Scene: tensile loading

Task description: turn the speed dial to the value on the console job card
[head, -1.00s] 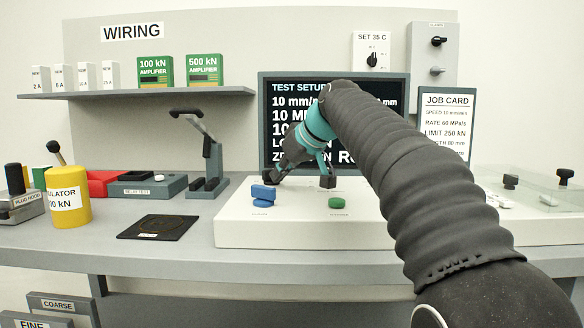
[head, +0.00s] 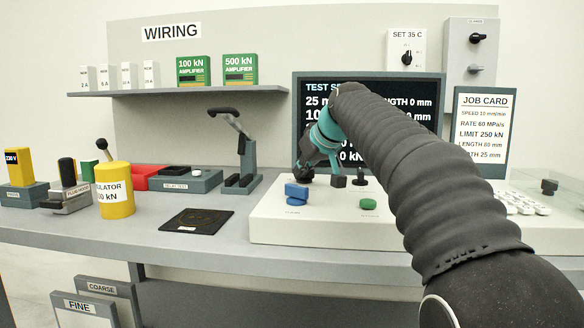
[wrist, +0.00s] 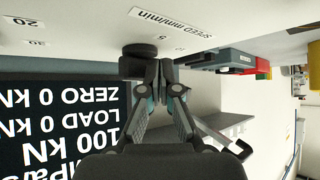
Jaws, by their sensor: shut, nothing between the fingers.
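The white job card (head: 484,135) stands at the right of the console, and its top line appears to read SPEED 10 mm/min. The dark screen (head: 315,101) shows TEST SETUP with a first line starting "25 m"; my arm hides part of it. A round black dial (wrist: 140,50) stands by the SPEED mm/min label in the wrist view. My gripper (wrist: 149,70) is shut with nothing held, its tips close to the dial; I cannot tell whether they touch. In the head view my gripper (head: 323,179) is low over the white console. The dial's pointer is not readable.
A black lever stand (head: 240,160), a black mat (head: 196,221) and a yellow cylinder (head: 115,190) are to the left.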

